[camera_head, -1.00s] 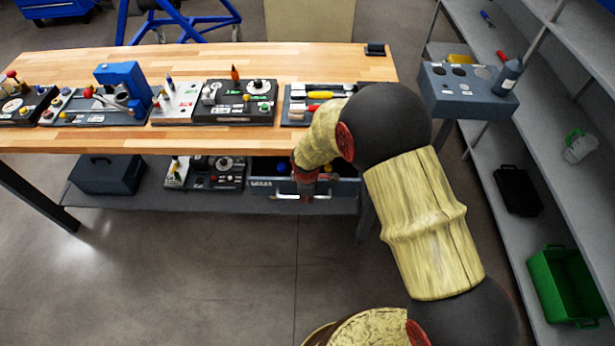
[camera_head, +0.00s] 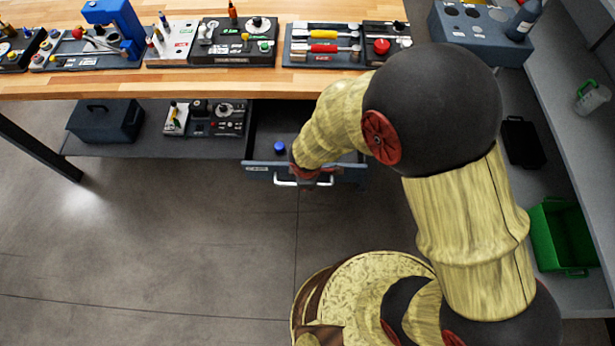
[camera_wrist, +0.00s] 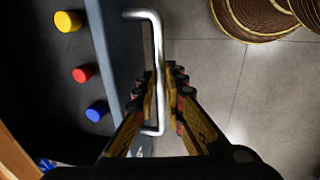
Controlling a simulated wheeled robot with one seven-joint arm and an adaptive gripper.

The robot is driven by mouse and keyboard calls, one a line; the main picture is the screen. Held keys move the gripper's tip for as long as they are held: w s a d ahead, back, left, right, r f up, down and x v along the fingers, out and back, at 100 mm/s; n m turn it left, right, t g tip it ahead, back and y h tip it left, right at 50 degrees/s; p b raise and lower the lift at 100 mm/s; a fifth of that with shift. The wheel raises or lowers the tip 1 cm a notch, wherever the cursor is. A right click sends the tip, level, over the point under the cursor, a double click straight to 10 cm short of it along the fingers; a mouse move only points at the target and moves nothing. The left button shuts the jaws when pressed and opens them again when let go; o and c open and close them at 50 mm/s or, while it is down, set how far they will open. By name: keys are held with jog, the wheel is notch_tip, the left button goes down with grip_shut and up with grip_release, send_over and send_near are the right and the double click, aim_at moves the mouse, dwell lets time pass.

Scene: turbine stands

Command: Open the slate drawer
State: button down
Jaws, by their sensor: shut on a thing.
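The slate drawer (camera_head: 258,172) is under the wooden workbench and stands pulled out, its inside showing a blue round object (camera_head: 279,147). Its silver bar handle (camera_head: 286,183) is on the front face. My gripper (camera_head: 308,178) is at the handle, its fingers partly hidden by my wrist in the head view. In the wrist view my gripper (camera_wrist: 162,98) is shut around the handle bar (camera_wrist: 157,45). The open drawer (camera_wrist: 118,50) there holds a yellow (camera_wrist: 68,21), a red (camera_wrist: 83,73) and a blue (camera_wrist: 97,111) round object.
The workbench (camera_head: 170,83) carries several tool trays. A dark toolbox (camera_head: 105,120) sits on its lower shelf. A grey shelf with a green bin (camera_head: 562,235) stands at right. The floor (camera_head: 190,250) before the drawer is clear.

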jog(key=c, duration=2.1)
grip_release()
jog(key=shift+c, duration=0.2)
jog(key=shift+r, duration=0.15)
notch_tip(320, 180, up, 12)
jog(key=s, duration=0.2)
jog(key=shift+s+f, duration=0.15)
jog(key=shift+f, duration=0.1)
